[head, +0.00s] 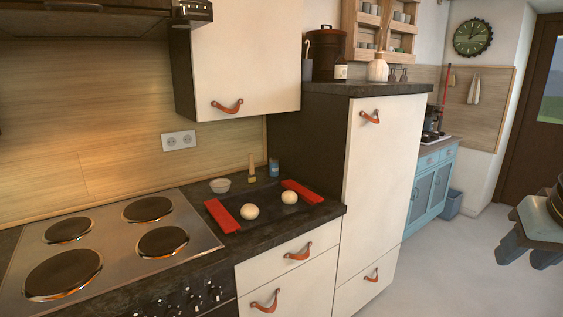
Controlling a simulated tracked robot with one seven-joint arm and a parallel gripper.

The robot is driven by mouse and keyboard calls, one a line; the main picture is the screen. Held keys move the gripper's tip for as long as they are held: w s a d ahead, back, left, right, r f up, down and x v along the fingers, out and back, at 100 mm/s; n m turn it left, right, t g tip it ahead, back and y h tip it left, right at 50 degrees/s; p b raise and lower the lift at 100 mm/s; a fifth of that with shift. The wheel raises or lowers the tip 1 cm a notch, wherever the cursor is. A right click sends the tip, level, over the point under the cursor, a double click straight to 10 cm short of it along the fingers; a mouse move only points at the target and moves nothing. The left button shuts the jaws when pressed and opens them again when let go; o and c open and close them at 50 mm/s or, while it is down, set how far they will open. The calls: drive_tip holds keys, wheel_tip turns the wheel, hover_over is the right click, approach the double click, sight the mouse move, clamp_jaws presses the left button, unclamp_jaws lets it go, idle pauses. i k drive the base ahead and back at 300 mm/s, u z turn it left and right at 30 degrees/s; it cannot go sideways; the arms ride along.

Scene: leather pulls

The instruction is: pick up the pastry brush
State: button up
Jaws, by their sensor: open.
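A slim thing with a pale wooden handle (251,162), which looks like the pastry brush, is on the dark countertop behind a dark tray (265,196). It appears upright with its handle pointing up, but it is small and I cannot make out its bristles.
The tray has red ends (222,215) and two pale round balls (250,211) on it. A stove with several hotplates (148,209) is to the left. A wall cabinet (240,60) hangs above; a tall cabinet (380,175) stands right. Floor (455,275) is open at the lower right.

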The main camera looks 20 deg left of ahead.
sight(252, 178)
drive_tip(key=u, duration=0.45)
drive_tip(key=i, duration=1.45)
drive_tip(key=u, duration=0.8)
drive_tip(key=k, duration=0.85)
drive_tip(key=u, duration=0.15)
drive_tip(key=i, duration=0.9)
drive_tip(key=z, duration=0.05)
